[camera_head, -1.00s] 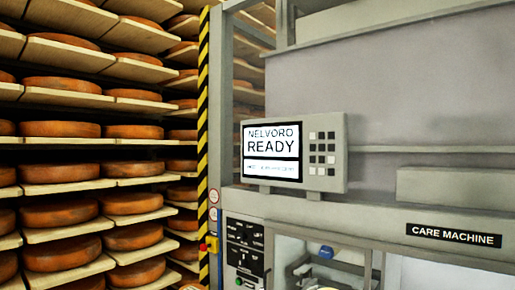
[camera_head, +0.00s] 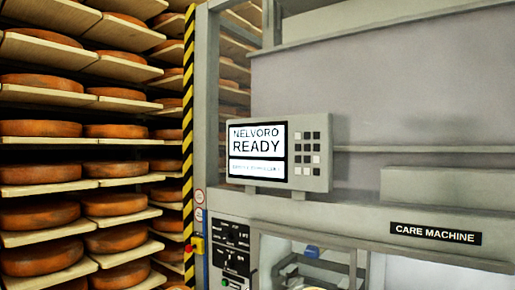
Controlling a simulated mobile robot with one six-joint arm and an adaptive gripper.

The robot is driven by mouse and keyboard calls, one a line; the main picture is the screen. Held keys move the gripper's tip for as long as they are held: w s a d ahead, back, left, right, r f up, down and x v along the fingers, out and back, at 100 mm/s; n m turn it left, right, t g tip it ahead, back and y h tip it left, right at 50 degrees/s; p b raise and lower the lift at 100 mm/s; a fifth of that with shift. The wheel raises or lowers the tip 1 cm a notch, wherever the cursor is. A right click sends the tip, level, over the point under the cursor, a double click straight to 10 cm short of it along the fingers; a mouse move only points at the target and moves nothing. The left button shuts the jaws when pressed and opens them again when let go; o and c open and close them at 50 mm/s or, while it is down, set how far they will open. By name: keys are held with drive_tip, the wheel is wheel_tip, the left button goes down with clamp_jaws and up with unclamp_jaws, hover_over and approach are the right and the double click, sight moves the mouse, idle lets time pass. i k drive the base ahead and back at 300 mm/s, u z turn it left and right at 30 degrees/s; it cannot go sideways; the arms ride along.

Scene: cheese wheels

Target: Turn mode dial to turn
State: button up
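The grey care machine (camera_head: 350,212) fills the right side of the view. Its black control panel (camera_head: 231,248) is low in the view, left of the clear window. Small knobs and markings show on the panel, but they are too small to tell which is the mode dial or where it points. Above it, a screen (camera_head: 258,153) reads "NELVORO READY", with a keypad (camera_head: 307,155) to its right. My gripper is not in view.
Shelves (camera_head: 45,188) of orange cheese wheels (camera_head: 40,215) stand on the left. A yellow-black striped post (camera_head: 188,130) separates them from the machine. A red and yellow button box (camera_head: 194,245) sits beside the panel. A "CARE MACHINE" label (camera_head: 435,233) is at the right.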

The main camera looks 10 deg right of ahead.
sight(227, 237)
drive_tip(key=i, duration=0.9)
drive_tip(key=u, duration=0.05)
